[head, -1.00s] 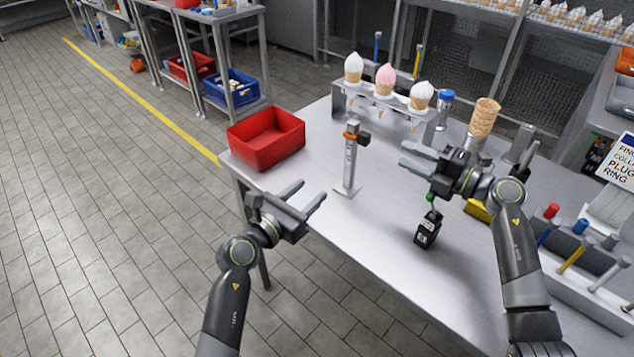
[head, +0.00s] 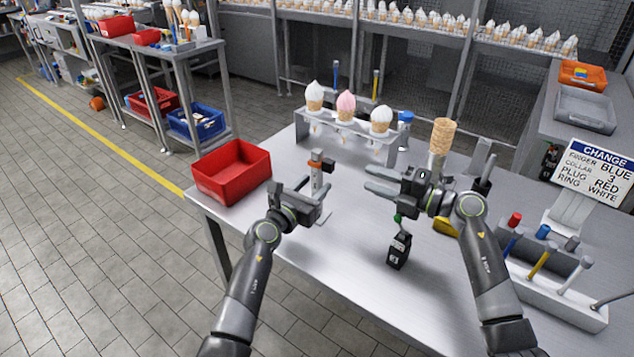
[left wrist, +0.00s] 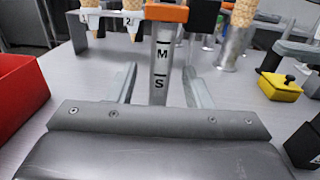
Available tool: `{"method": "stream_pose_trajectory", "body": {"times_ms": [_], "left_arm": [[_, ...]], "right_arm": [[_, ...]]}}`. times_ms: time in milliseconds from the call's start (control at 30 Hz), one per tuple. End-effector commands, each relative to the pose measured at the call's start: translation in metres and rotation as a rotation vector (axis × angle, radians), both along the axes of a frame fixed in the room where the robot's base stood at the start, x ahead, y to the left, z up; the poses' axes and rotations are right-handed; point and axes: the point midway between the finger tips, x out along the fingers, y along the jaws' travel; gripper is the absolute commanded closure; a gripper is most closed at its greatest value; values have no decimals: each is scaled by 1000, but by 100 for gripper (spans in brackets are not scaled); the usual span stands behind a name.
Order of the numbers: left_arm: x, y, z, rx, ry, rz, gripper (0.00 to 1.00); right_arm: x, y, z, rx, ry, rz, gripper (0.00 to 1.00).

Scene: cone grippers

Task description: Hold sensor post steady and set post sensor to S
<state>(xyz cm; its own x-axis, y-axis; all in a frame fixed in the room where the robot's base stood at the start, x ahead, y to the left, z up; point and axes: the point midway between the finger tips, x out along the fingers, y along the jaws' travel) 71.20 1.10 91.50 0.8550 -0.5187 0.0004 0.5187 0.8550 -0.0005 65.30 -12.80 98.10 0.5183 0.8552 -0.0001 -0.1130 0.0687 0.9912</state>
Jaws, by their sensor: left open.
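The sensor post (head: 316,182) stands upright on the metal table with an orange collar (head: 317,161) and a black sensor block (head: 328,166) near its top. In the left wrist view the post (left wrist: 161,70) shows marks M and S, and the orange collar (left wrist: 167,13) sits above M. My left gripper (head: 313,198) is open, its fingers on either side of the post's lower part with visible gaps. My right gripper (head: 370,179) is open and empty to the right of the post, fingers pointing left. The post's base is partly hidden by my left gripper.
A red bin (head: 232,172) stands left of the post. Behind is a rack (head: 350,135) with ice cream cones. A waffle cone (head: 443,135), a black box (head: 399,252), a yellow block (head: 446,226) and a tool holder (head: 556,290) stand right. A sign (head: 597,172) stands far right.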

Motion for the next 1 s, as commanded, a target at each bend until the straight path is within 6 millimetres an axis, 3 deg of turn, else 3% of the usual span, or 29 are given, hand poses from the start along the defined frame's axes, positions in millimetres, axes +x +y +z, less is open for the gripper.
{"method": "stream_pose_trajectory", "body": {"times_ms": [233, 633, 1000], "left_arm": [[16, -9, 0, 1, 1, 0, 55], [19, -11, 0, 1, 0, 1, 55], [19, -11, 0, 1, 1, 1, 100]], "right_arm": [[0, 0, 0, 0, 0, 0, 64], [0, 0, 0, 0, 0, 0, 64], [0, 0, 0, 0, 0, 0, 64]]}}
